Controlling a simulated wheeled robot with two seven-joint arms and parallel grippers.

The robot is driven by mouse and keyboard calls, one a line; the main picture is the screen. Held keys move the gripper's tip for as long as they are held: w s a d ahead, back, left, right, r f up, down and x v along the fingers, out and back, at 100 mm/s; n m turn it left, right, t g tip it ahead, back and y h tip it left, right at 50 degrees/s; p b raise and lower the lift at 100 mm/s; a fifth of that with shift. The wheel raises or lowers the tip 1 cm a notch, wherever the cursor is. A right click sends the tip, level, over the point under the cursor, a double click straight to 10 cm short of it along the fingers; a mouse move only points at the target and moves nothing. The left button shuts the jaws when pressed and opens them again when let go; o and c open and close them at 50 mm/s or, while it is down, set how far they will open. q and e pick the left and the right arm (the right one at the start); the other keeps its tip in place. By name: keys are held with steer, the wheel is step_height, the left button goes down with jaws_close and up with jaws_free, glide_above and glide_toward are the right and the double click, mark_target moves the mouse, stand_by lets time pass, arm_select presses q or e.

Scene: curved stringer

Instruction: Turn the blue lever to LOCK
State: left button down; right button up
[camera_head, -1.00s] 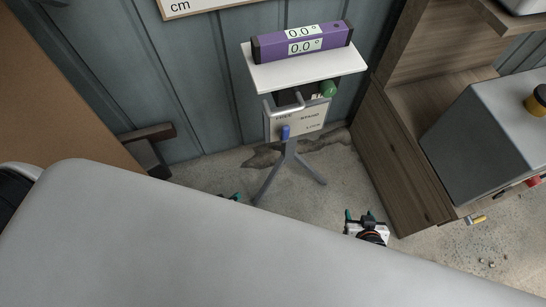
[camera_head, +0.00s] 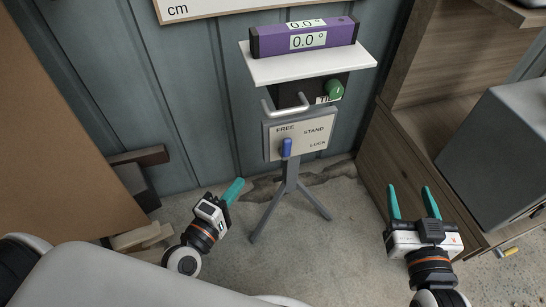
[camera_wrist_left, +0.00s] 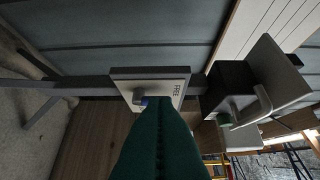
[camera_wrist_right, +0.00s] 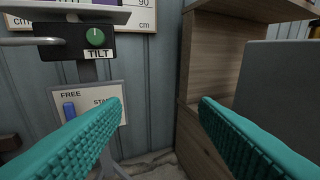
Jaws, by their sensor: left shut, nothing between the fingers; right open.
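The blue lever (camera_head: 287,147) stands upright near the FREE end of a pale panel (camera_head: 313,139) marked FREE, STAND and LOCK, on a grey tripod stand. LOCK is at the panel's lower right. The lever also shows in the right wrist view (camera_wrist_right: 70,112). My left gripper (camera_head: 237,183) is shut and empty, below and left of the panel, apart from it. In the left wrist view its teal fingers (camera_wrist_left: 158,140) hide part of the panel and most of the lever. My right gripper (camera_head: 414,188) is open and empty, right of the stand and clear of it.
Above the panel are a metal bar handle (camera_head: 286,107), a green TILT knob (camera_head: 335,89) and a white shelf (camera_head: 310,66) bearing a purple level (camera_head: 305,38). A wooden cabinet (camera_head: 400,140) stands right, and a brown board (camera_head: 60,130) left. Floor around the tripod is mostly clear.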

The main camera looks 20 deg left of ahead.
arm_select(q)
steer(key=shift+w, duration=0.15)
glide_toward(285, 147)
steer(key=w+a, duration=0.4)
steer(key=shift+w+d+f+b, duration=0.25)
steer(key=shift+w+d, duration=0.5)
steer(key=shift+d, duration=0.2)
steer(key=shift+w+d+f+b, duration=0.2)
steer(key=shift+w+d+f, duration=0.05)
steer(key=shift+w+d, duration=0.6)
arm_select(e)
steer(key=shift+w+a+r+t+y, duration=0.1)
steer(key=shift+a+r+t+y, duration=0.15)
steer(key=shift+r+t, duration=0.5)
steer(key=shift+a+r+t+y, duration=0.1)
steer(key=shift+r+t+y, duration=0.25)
steer(key=shift+r, duration=0.65)
arm_select(q)
steer(key=shift+s, duration=0.1)
